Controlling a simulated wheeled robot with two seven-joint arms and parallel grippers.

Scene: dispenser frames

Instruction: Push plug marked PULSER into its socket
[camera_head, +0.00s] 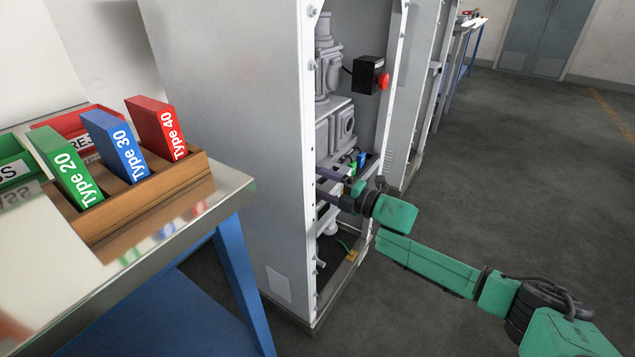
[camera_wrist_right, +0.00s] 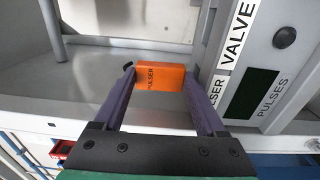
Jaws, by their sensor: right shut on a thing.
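The orange plug (camera_wrist_right: 161,77), marked PULSER, shows in the right wrist view between the two purple fingers of my right gripper (camera_wrist_right: 158,84). The gripper is shut on it. In the head view my right gripper (camera_head: 322,185) reaches into the open cabinet (camera_head: 235,110) from the right, and the plug itself is hidden there. I cannot make out the socket opening in either view. My left gripper is in neither view.
A VALVE label (camera_wrist_right: 236,38) and a dark PULSES window (camera_wrist_right: 251,93) are right of the plug. Grey machinery and a red button (camera_head: 383,81) are above my right gripper. A table (camera_head: 225,190) at left holds a wooden rack (camera_head: 150,205) of coloured Type boxes.

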